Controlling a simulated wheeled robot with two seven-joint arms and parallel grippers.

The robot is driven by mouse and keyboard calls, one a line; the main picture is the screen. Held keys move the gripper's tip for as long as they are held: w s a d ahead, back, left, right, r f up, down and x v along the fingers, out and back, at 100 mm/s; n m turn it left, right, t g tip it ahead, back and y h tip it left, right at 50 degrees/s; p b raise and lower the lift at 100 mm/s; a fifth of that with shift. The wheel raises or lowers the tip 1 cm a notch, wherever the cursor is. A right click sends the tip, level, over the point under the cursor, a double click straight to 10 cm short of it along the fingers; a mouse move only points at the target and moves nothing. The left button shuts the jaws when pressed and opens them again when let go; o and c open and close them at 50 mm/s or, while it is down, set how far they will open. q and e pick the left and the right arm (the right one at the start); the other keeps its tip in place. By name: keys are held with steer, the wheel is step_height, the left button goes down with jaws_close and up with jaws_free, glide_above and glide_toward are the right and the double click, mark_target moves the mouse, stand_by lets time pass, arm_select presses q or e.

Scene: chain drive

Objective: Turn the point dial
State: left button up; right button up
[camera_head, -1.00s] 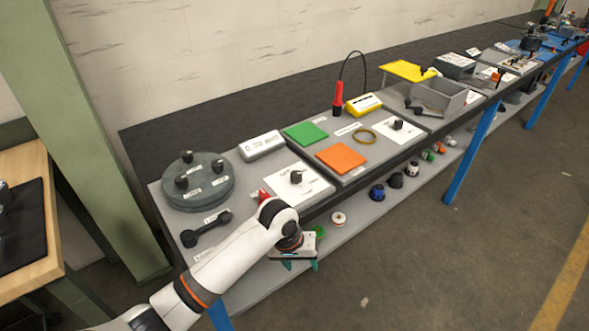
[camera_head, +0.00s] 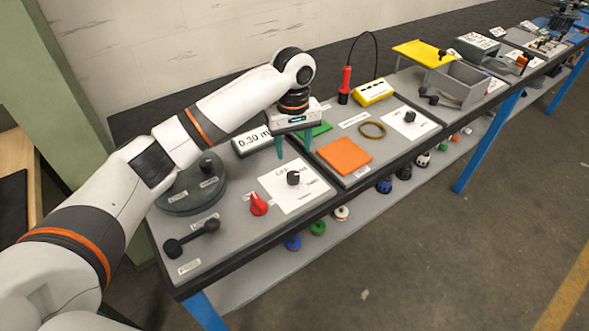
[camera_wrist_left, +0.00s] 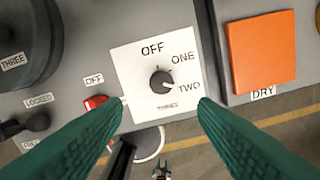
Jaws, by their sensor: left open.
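A black dial knob (camera_head: 293,178) stands on a white plate on the bench panel. My left gripper (camera_head: 293,147) is open and empty, pointing down above the panel near the plate. In the left wrist view its green fingers (camera_wrist_left: 163,105) frame the lower part of the plate, one to each side, apart from the knob. My right gripper is in neither view.
A red switch (camera_head: 258,204) and a black handle (camera_head: 192,238) are left of the plate. A round grey disc (camera_head: 190,190) has black knobs. An orange pad (camera_head: 345,156) lies to the right. A second black knob (camera_head: 409,116) sits on another white plate.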

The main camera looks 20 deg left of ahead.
mark_target(294, 176)
arm_select(q)
step_height(294, 176, down, 4)
steer(key=shift+r, duration=0.1)
step_height(294, 176, down, 5)
steer(key=shift+w+f+p, duration=0.1)
steer(key=shift+f+p, duration=0.1)
steer(key=shift+p, duration=0.35)
steer(key=shift+f, duration=0.45)
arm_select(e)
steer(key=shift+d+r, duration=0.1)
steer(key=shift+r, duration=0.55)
arm_select(q)
steer(key=c, duration=1)
steer(key=shift+o, duration=0.2)
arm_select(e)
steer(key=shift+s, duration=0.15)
arm_select(q)
steer(key=shift+r, duration=0.1)
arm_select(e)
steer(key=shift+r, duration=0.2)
